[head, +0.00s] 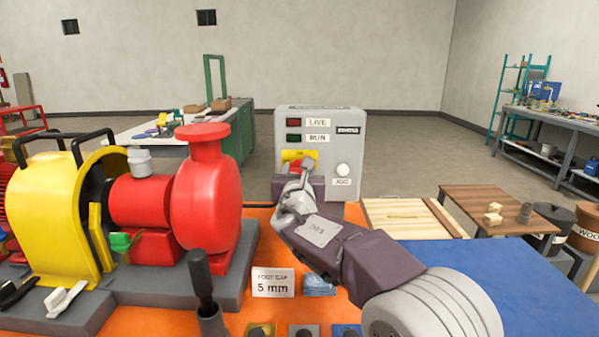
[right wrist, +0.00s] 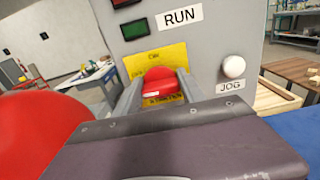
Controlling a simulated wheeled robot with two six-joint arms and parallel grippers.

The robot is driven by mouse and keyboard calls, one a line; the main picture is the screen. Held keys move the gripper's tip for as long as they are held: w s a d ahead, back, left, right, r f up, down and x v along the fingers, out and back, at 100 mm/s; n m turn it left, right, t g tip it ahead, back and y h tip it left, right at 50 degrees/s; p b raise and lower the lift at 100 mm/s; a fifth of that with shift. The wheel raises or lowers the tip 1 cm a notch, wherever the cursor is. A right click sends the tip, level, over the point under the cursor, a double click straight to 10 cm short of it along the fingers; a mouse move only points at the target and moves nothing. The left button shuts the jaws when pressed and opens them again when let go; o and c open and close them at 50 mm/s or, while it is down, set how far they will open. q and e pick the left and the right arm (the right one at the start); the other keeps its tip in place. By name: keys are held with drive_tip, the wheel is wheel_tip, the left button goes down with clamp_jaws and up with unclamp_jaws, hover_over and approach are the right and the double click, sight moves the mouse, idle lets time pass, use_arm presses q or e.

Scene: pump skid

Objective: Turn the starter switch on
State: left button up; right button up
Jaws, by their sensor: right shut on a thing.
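The grey starter box (head: 320,118) stands at the back of the orange bench, with a red LIVE lamp (head: 293,122) and a green RUN lamp (head: 293,138), both dark-looking. Its red switch knob (right wrist: 158,76) sits on a yellow plate (right wrist: 172,52) below the lamps. My right gripper (right wrist: 158,88) has one finger on each side of the knob and is shut on it. In the head view the gripper (head: 302,167) covers much of the knob and plate. I cannot tell the knob's exact setting. My left gripper is not in view.
A white JOG button (head: 343,170) is close right of the switch. A red pump (head: 207,200) and yellow guard (head: 55,220) stand left of my right arm. A dark-handled tool (head: 202,280) stands upright in front. A blue surface (head: 500,280) lies clear at the right.

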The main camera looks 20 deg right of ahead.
drive_tip(key=m+b, duration=0.2)
drive_tip(key=b, duration=0.1)
drive_tip(key=m+b, duration=0.1)
drive_tip(key=m, duration=0.1)
drive_tip(key=shift+f, duration=0.25)
drive_tip(key=m+b, duration=0.3)
drive_tip(key=m, duration=0.1)
drive_tip(key=shift+d+m+b, duration=0.1)
drive_tip(key=shift+m+b, duration=0.2)
drive_tip(key=m+b, duration=0.3)
drive_tip(key=m, duration=0.1)
drive_tip(key=shift+m, duration=0.3)
drive_tip(key=shift+d+m+b, duration=0.1)
drive_tip(key=shift+m+b, duration=0.95)
drive_tip(key=shift+m, duration=1.15)
drive_tip(key=o, duration=1.4)
drive_tip(key=shift+c, duration=0.2)
drive_tip(key=shift+s, duration=0.15)
